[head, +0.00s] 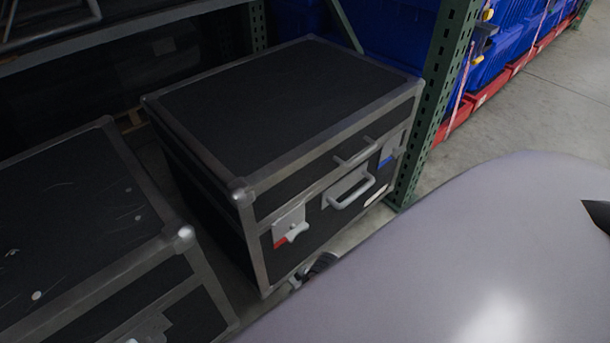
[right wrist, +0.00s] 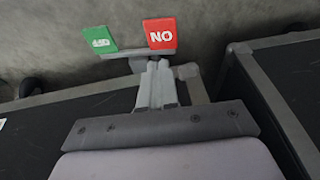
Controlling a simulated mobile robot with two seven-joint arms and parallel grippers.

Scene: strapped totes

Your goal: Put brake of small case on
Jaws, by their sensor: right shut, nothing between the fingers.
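A black case (head: 270,105) with silver edges stands in the middle of the head view, its handle and latches facing front right. It looks like the small case, though I cannot be sure. In the right wrist view, a brake pedal has a green tab (right wrist: 98,40) and a red tab (right wrist: 162,33), with lettering upside down; the red one reads as ON. My right gripper (right wrist: 157,68) is shut and empty, its tips right at the pedal's bar below the red tab. I cannot tell whether they touch. My left gripper is not in view.
Another black case (head: 75,215) stands close at the left, with a narrow gap between. A green rack post (head: 432,115) rises by the middle case's right corner. Blue totes (head: 405,40) stand behind. Open concrete floor (head: 545,115) lies at the right.

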